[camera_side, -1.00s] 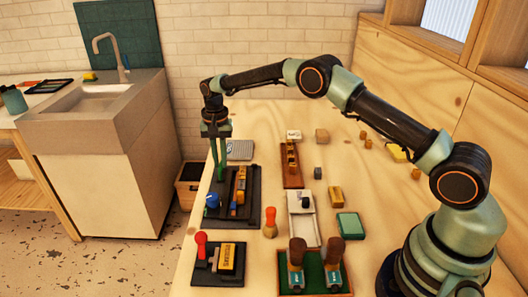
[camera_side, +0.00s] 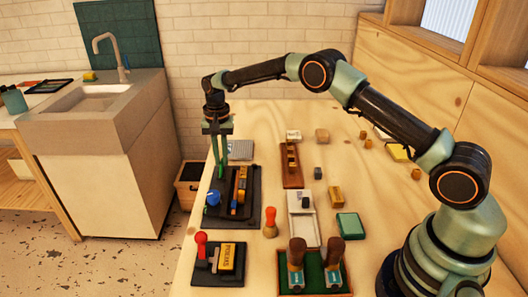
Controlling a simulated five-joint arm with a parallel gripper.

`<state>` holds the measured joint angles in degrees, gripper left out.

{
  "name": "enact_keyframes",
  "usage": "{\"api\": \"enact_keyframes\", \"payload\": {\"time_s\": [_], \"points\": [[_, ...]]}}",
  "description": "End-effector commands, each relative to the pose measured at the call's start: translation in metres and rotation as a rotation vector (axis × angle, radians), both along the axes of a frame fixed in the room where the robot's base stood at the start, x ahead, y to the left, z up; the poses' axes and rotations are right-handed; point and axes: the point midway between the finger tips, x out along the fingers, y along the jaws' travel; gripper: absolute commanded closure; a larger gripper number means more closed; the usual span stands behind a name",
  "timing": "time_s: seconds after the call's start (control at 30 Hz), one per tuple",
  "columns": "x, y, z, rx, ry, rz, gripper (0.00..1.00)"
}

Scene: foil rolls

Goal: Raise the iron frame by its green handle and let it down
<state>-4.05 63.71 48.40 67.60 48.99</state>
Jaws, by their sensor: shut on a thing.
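My gripper (camera_side: 221,160) points down at the back left of the dark press stand (camera_side: 250,219). Its jaws are shut on the green handle (camera_side: 221,174), which stands upright and blends with the green fingers. The iron frame is the dark part under the handle, on the stand's left side. It is small here, and I cannot tell whether it sits on the stand or hangs just above it.
A second black stand (camera_side: 204,279) with a red knob and yellow block is in front. An orange-topped peg (camera_side: 270,222), a white tray (camera_side: 303,232) and a green-lined tray (camera_side: 316,290) with two brown-handled stamps lie to the right. A grey ribbed pad (camera_side: 240,150) is behind.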

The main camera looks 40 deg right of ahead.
Motion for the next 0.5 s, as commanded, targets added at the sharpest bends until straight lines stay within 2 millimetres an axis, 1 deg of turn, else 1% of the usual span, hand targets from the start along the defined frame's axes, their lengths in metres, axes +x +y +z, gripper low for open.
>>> {"api": "enact_keyframes", "payload": {"time_s": [0.03,0.17,0.47,0.5], "points": [[-0.004,-0.005,0.0039,-0.001,0.008,-0.003,1.0],[-0.0092,-0.0103,0.0093,-0.001,0.011,-0.004,1.0],[-0.0122,-0.0127,0.0071,-0.001,0.02,-0.006,1.0],[-0.0123,-0.0127,0.0068,-0.001,0.021,-0.006,0.83]]}}
